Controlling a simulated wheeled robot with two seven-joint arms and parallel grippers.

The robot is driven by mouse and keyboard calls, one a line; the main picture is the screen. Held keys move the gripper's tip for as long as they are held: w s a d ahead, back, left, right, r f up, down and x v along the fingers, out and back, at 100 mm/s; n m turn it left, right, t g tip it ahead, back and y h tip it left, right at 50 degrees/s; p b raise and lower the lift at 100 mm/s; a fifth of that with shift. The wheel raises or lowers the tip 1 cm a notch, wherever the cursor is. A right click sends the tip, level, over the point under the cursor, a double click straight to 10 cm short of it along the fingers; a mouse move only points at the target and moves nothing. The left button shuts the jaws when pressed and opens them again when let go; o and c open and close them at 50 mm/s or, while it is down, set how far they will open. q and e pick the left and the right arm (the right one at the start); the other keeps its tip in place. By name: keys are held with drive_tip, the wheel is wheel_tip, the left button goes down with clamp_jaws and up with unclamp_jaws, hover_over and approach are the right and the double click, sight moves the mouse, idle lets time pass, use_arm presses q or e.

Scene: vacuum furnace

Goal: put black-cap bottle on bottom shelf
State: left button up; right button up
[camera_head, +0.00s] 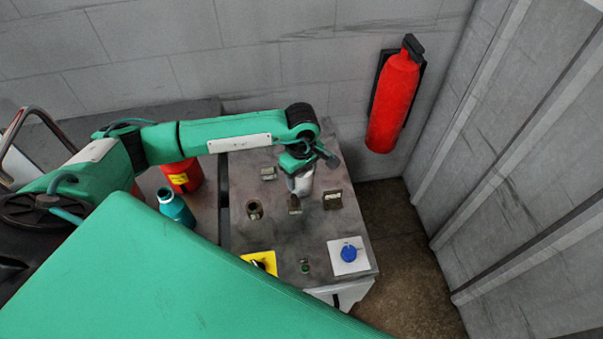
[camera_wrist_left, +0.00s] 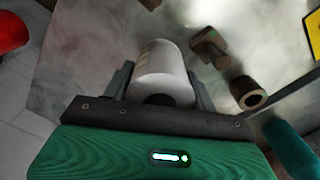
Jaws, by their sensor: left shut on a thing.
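My left gripper (camera_head: 302,171) is shut on a white bottle (camera_head: 303,184) above the grey metal table. In the left wrist view the bottle (camera_wrist_left: 160,62) lies between the two grey fingers, with a dark round end, seemingly its black cap, towards the palm. In the head view the arm and gripper hide its upper part. I cannot tell whether its far end touches the tabletop. No shelf is clearly seen. My right gripper is not in view.
The table (camera_head: 243,190) carries several metal fittings, a yellow panel (camera_head: 261,260) and a blue knob (camera_head: 348,253). A teal bottle (camera_head: 175,207) and a red container (camera_head: 184,177) stand left of it. A red extinguisher (camera_head: 393,100) hangs on the back wall. Floor is clear at right.

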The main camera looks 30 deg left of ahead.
use_arm(q)
drive_tip(key=shift+f, duration=0.15)
drive_tip(key=o, duration=1.2)
